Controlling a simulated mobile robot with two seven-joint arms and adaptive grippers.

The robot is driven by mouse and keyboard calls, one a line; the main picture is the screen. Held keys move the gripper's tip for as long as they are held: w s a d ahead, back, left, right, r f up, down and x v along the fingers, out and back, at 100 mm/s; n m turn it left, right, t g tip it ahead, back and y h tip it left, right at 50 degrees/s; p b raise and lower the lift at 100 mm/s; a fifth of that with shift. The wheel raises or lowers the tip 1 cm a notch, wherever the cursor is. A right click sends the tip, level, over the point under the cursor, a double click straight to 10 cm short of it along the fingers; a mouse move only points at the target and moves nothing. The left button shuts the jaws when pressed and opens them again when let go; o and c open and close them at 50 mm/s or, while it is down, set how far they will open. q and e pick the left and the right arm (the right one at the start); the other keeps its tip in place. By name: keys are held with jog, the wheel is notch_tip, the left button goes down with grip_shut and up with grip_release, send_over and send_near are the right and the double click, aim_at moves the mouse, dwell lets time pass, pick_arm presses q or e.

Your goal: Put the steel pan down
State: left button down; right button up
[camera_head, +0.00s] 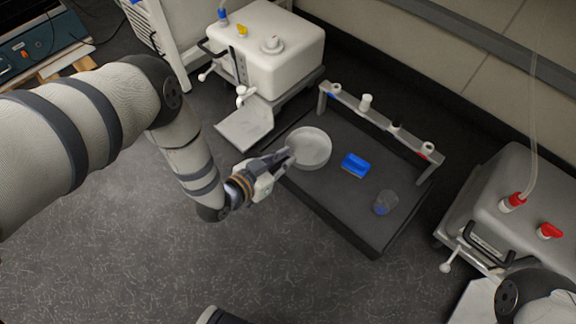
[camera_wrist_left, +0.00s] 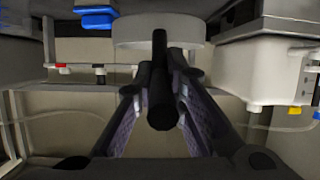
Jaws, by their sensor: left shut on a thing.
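The steel pan (camera_head: 309,148) is a round, shallow, pale grey dish over the left part of a dark low table (camera_head: 325,207). My left gripper (camera_head: 285,160) reaches it from the left and is shut on its handle. In the left wrist view the dark handle (camera_wrist_left: 160,92) runs between the two fingers of my left gripper (camera_wrist_left: 160,110), with the pale pan (camera_wrist_left: 135,30) beyond. I cannot tell whether the pan's base touches the table. My right gripper is not in view.
A blue block-like item (camera_head: 355,165) and a clear beaker (camera_head: 386,202) stand on the table right of the pan. A raised rail (camera_head: 378,122) with several small items runs along the back. The table's front middle is bare.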

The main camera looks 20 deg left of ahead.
aim_at(296, 154)
pick_arm(q)
notch_tip(296, 154, down, 6)
jog(key=w+a+b, duration=0.1)
jog(key=b, duration=0.2)
jog(key=shift+w+a, duration=0.35)
jog(key=shift+w, duration=0.05)
jog(key=shift+r, duration=0.1)
jog(key=c, duration=1.6)
grip_release()
jog(key=shift+c, duration=0.2)
